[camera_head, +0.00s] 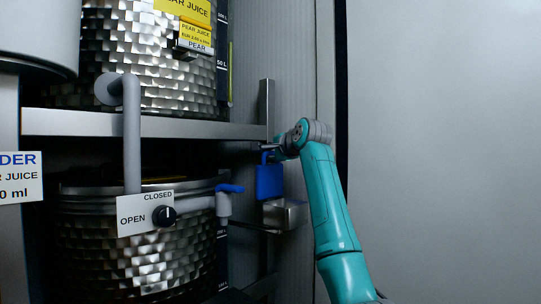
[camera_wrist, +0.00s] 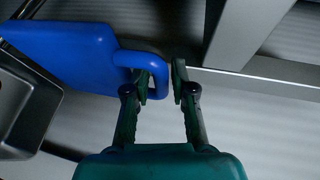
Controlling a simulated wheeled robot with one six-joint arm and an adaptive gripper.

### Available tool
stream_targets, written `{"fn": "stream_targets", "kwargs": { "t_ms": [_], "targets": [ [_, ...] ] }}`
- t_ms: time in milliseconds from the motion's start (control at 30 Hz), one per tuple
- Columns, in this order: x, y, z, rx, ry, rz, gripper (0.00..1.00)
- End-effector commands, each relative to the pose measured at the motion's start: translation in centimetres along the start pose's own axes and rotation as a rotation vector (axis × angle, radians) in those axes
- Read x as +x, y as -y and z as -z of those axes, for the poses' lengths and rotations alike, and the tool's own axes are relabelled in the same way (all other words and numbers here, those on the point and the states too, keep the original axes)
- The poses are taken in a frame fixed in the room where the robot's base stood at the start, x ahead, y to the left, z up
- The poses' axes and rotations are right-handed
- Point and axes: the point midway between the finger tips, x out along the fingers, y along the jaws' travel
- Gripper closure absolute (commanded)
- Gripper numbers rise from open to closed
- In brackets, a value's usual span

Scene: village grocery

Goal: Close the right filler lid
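The blue filler lid (camera_head: 269,182) stands upright, raised above a small metal filler box (camera_head: 287,214) at the right of the shelf. In the wrist view the lid (camera_wrist: 75,55) is a flat blue plate with a loop handle at its right end, and the box (camera_wrist: 22,110) shows at the left edge. My gripper (camera_head: 272,149) is at the top of the lid. In the wrist view my gripper (camera_wrist: 163,85) has its fingers apart, with the end of the loop between them. The left fingertip appears to be inside the loop. A narrow gap shows beside the right finger.
A metal shelf (camera_head: 150,126) and upright post stand close to my gripper. A lower drum (camera_head: 110,250) has a blue-handled tap (camera_head: 230,188) and an OPEN/CLOSED dial plate (camera_head: 147,214). An upper pear juice drum (camera_head: 130,60) sits above. A plain grey panel is at the right.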

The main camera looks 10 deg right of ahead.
Motion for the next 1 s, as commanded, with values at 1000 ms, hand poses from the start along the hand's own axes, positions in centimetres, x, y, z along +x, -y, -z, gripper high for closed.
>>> {"fn": "stream_targets", "kwargs": {
  "t_ms": [1000],
  "targets": [
    [-0.86, -0.52, 0.41, 0.041, 0.003, 0.098, 1.0]
  ]
}}
